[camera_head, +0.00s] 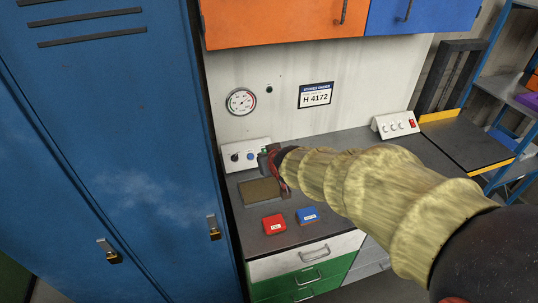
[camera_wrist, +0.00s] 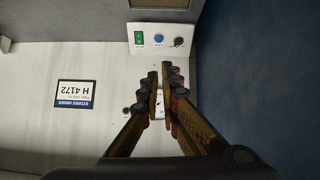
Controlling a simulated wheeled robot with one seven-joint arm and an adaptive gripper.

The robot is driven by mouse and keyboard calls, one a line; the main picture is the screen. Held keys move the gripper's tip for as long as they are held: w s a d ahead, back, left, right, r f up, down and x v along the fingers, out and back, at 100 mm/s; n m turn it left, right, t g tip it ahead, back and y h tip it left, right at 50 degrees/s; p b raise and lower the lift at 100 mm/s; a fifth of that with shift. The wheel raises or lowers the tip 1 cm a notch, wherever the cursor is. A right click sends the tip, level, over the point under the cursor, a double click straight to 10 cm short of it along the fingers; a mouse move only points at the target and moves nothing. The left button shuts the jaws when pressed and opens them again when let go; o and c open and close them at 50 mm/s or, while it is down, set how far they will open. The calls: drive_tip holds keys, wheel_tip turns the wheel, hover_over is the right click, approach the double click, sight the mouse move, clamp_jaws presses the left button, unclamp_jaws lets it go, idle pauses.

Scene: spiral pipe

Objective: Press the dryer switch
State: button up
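A white control panel (camera_head: 229,163) stands at the back left of the counter, with a black knob (camera_head: 234,158), a blue knob (camera_head: 250,155) and a green switch partly behind my gripper. In the wrist view this panel (camera_wrist: 171,29) is near the top; its green switch (camera_wrist: 139,37) is left of the blue knob (camera_wrist: 178,41). I cannot read which control is the dryer switch. My gripper (camera_head: 268,158) is beside the panel's right end. In the wrist view my gripper (camera_wrist: 160,72) points towards the panel, below the controls, its fingers close together with a narrow gap and nothing held.
A second sloped panel (camera_head: 395,124) with knobs and a red switch stands at right. A brown pad (camera_head: 259,191), a red box (camera_head: 274,224) and a blue box (camera_head: 307,214) lie on the counter. A tall blue locker (camera_head: 120,130) borders the left; orange and blue cabinets hang above.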

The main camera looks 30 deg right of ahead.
drive_tip(key=shift+t+h, duration=0.3)
drive_tip(key=shift+t, duration=0.6)
drive_tip(key=w+d+f, duration=0.6)
drive_tip(key=w+f, duration=0.1)
drive_tip(key=shift+w, duration=0.1)
clamp_jaws()
drive_tip(key=w+d+f+t, duration=0.2)
drive_tip(key=d+f, duration=0.2)
drive_tip(key=f, duration=0.3)
drive_tip(key=shift+w+d+m+t, duration=0.25)
drive_tip(key=shift+w+m+t, duration=0.05)
drive_tip(key=shift+w+m, duration=0.1)
drive_tip(key=shift+w, duration=0.1)
drive_tip(key=b+x, duration=0.1)
drive_tip(key=x, duration=0.3)
drive_tip(key=f+x, duration=0.1)
drive_tip(key=x, duration=0.2)
drive_tip(key=f+b+x, duration=0.1)
drive_tip(key=x, duration=0.3)
drive_tip(key=shift+b, duration=0.35)
drive_tip(key=shift+w+d+f, duration=0.15)
drive_tip(key=shift+w+f, duration=0.2)
drive_tip(key=shift+f, duration=0.25)
drive_tip(key=shift+f+b, duration=0.1)
drive_tip(key=shift+b, duration=0.2)
